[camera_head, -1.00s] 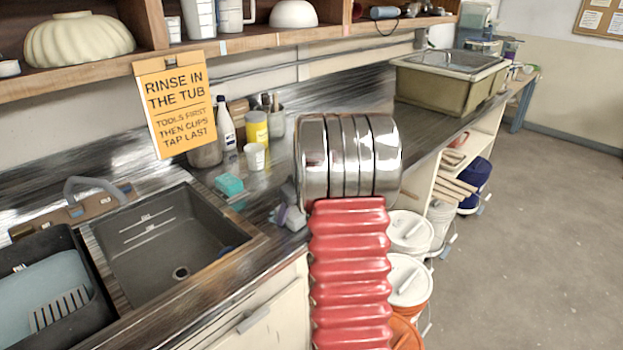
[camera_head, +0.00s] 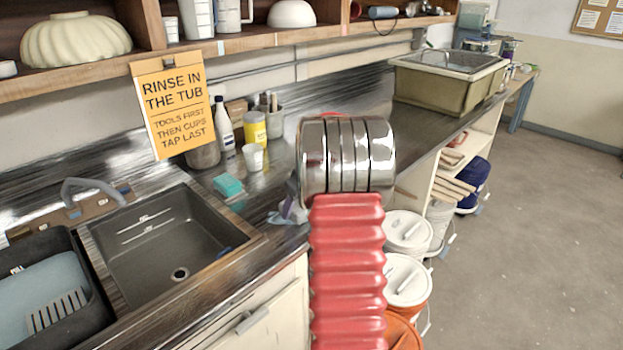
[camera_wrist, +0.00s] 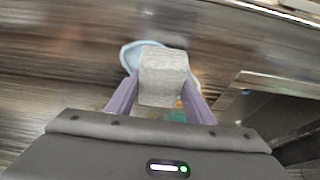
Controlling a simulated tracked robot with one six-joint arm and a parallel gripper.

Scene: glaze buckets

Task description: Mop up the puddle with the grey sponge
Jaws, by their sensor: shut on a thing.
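My gripper (camera_wrist: 158,95) has two purple fingers shut on the grey sponge (camera_wrist: 164,72), a pale, rough-looking block in the wrist view. Behind the sponge, a light blue puddle (camera_wrist: 130,56) shows around its left and upper sides on the dark counter. I cannot tell whether the sponge touches it. In the head view my gripper (camera_head: 291,211) is mostly hidden behind my red and chrome arm, and a pale blue patch of the puddle (camera_head: 275,219) shows beside it. The sponge cannot be made out there.
A teal block (camera_head: 229,185) lies on the counter left of my gripper, near a white cup (camera_head: 253,158) and bottles. The sink (camera_head: 165,245) opens to the left. Lidded buckets (camera_head: 407,280) stand below at the right. A tub (camera_head: 447,85) sits farther along.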

